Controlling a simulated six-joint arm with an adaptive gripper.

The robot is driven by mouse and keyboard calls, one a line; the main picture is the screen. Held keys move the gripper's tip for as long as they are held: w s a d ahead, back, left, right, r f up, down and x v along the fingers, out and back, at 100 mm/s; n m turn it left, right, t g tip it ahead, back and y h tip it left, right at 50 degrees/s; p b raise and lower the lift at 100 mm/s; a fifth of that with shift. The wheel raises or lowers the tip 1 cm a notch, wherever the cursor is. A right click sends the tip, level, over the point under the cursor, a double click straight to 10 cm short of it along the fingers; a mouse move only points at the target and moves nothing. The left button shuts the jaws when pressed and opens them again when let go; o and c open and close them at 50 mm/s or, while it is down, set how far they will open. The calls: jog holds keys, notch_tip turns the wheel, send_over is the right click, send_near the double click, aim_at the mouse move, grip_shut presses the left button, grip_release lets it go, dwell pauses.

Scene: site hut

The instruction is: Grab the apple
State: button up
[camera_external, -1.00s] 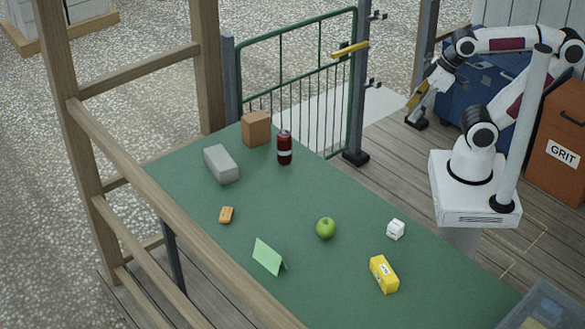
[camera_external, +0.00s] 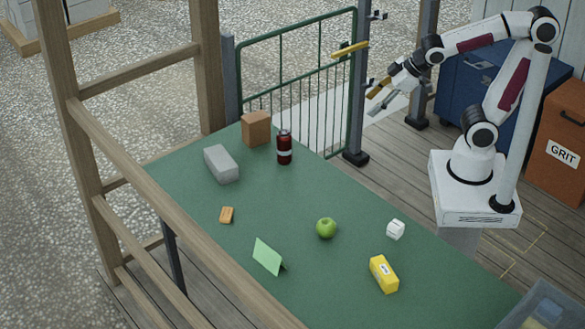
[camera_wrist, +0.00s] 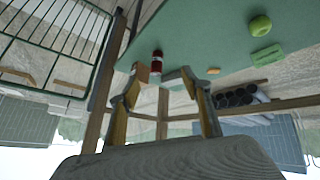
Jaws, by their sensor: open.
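A green apple (camera_external: 326,228) sits on the green table (camera_external: 300,275), right of the middle, in the external view. It also shows in the wrist view (camera_wrist: 260,25), at the upper right on the table. My gripper (camera_external: 376,92) is open and empty, raised in the air beyond the table's far right edge, well away from the apple. In the wrist view my gripper's fingers (camera_wrist: 162,125) stand apart with nothing held between them.
Near the apple are a white cube (camera_external: 396,229), a yellow box (camera_external: 384,274) and a green folded card (camera_external: 268,256). Farther off are an orange block (camera_external: 227,215), a grey block (camera_external: 221,164), a red can (camera_external: 284,147) and a brown box (camera_external: 256,128). A green gate (camera_external: 300,75) stands behind the table.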

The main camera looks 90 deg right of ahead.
jog(key=w+a+f+n+t+y, duration=0.1)
jog(key=w+a+f+n+y, duration=0.15)
jog(key=w+f, duration=0.4)
jog(key=w+a+f+n+t+y, duration=0.1)
jog(key=w+a+f+n+y, duration=0.2)
jog(key=w, duration=0.7)
jog(key=n+g+y, duration=0.3)
jog(key=g+y, duration=0.1)
jog(key=y, duration=0.4)
send_near(326, 229)
jog(key=shift+w+d+f, duration=0.15)
jog(key=shift+w+f, duration=0.8)
jog(key=shift+f, duration=0.1)
jog(key=shift+s+f+y, duration=0.1)
jog(key=shift+s+y, duration=0.15)
jog(key=shift+a, duration=0.25)
jog(key=shift+a, duration=0.1)
jog(key=shift+x, duration=1.15)
